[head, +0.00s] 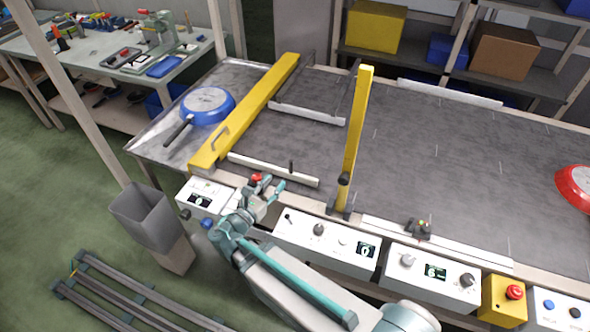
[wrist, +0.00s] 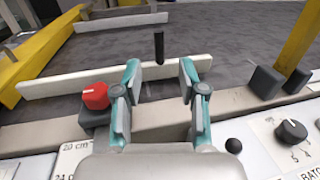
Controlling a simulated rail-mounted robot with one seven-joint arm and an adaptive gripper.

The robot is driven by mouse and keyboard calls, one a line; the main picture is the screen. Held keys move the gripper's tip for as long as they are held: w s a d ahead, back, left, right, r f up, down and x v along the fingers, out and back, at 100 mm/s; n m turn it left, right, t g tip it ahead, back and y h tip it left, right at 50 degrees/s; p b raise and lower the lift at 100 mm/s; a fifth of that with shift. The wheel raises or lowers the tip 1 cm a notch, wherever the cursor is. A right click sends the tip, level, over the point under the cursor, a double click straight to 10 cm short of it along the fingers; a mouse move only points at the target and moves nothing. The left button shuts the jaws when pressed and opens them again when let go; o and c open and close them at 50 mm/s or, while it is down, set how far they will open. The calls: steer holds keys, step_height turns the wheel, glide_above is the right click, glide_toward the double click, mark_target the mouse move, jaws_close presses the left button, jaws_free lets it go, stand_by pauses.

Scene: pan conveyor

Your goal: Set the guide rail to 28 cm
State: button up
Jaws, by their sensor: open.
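The near guide rail (head: 273,170) is a low white bar on the grey conveyor bed, with a thin upright black peg (head: 291,166) on it. The wrist view shows the rail (wrist: 60,82) and the dark peg (wrist: 158,48) straight ahead, framed between the fingertips but beyond them. My gripper (head: 272,187) is open and empty at the bed's near edge, apart from the peg. A red knob (wrist: 95,96) on a dark block sits left of the fingers. A scale strip marked 20 cm (wrist: 75,148) shows at lower left; the rail's reading cannot be told.
A second white rail (head: 306,115) lies farther back. A yellow beam (head: 245,115) and a yellow post (head: 355,130) stand left and right. Control boxes (head: 325,243) line the near edge. A blue pan (head: 208,103) sits at left, a red pan (head: 575,187) at far right.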

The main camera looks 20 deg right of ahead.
mark_target(290, 165)
steer(key=p+x, duration=0.3)
steer(key=x, duration=0.7)
steer(key=shift+w+d, duration=0.1)
steer(key=shift+w, duration=0.15)
jaws_close()
